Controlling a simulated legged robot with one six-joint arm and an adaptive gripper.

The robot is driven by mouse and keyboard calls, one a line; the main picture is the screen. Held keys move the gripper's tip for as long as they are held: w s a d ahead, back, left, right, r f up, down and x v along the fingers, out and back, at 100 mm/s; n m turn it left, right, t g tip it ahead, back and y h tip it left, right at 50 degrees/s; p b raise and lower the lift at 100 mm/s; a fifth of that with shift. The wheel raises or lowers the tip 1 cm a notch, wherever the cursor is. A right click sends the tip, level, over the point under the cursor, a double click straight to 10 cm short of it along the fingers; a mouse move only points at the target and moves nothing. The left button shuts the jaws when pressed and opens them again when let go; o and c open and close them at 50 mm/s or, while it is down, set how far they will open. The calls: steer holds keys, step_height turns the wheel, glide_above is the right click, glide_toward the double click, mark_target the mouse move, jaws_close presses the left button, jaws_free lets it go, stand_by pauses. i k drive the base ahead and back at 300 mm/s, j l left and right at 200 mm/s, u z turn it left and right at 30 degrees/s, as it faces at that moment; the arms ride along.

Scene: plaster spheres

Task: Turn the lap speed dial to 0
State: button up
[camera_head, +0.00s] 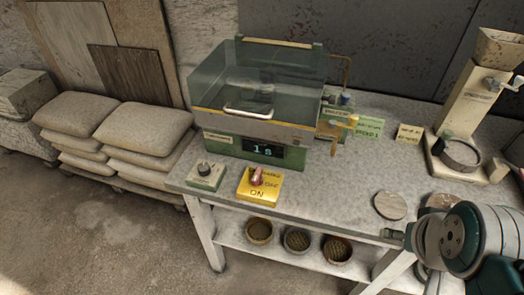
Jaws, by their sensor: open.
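A small green box with a round black knob (205,169) stands at the front left corner of the grey bench. It looks like the speed dial; its markings are too small to read. Behind it is the green lap machine (262,115) with a clear raised cover. Its dark display (264,149) shows lit characters that look like "1s" or "15". Part of my arm shows at the lower right, well to the right of the knob. I cannot make out my gripper's fingers there. Nothing touches the knob.
A yellow box with a red switch (257,177), marked ON, stands right of the knob. A pale disc (390,205) and a press-like stand (466,100) are at the right. Bowls (259,231) sit on the lower shelf. Stacked sacks (150,132) lie left of the bench.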

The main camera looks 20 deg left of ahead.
mark_target(204, 169)
steer(key=u, duration=0.4)
steer(key=j+u, duration=0.1)
steer(key=u, duration=0.25)
steer(key=i+u, duration=0.1)
steer(key=u, duration=0.65)
